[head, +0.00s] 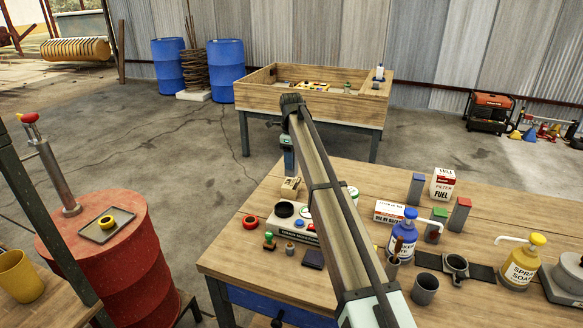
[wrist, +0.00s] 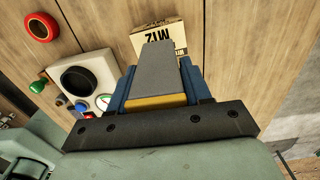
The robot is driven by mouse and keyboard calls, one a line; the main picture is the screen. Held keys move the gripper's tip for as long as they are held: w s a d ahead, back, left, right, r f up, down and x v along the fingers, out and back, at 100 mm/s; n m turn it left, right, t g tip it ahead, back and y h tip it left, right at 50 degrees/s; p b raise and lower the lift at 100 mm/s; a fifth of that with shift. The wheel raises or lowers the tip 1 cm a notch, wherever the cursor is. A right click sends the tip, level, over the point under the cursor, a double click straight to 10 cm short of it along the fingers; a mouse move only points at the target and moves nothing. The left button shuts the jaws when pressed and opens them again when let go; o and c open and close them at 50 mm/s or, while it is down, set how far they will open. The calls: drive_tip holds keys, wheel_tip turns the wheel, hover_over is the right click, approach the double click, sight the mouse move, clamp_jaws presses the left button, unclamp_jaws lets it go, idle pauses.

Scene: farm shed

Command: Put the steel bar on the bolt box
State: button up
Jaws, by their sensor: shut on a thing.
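My gripper (wrist: 160,88) is shut on a grey steel bar (wrist: 160,65) with a yellow end, held between its two blue fingers. The bolt box (wrist: 178,37), a small tan box marked M12, lies beyond the bar in the wrist view, partly hidden by it. In the head view, my gripper (head: 289,158) is above the near table's far left part, close over the bolt box (head: 290,187). I cannot tell whether the bar touches the box.
A pale device with a black knob (head: 284,211) and a red ring (head: 250,222) are near the box. Three colour-topped grey blocks (head: 417,188), a fuel filter box (head: 443,184) and a blue bottle (head: 399,241) stand to the right. Bare wood (head: 240,255) shows at the left.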

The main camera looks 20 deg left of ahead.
drive_tip(key=shift+f, duration=1.55)
drive_tip(key=shift+f, duration=0.15)
drive_tip(key=o, duration=1.3)
drive_tip(key=shift+c, duration=0.2)
wheel_tip(320, 180, up, 12)
drive_tip(key=shift+r, duration=0.15)
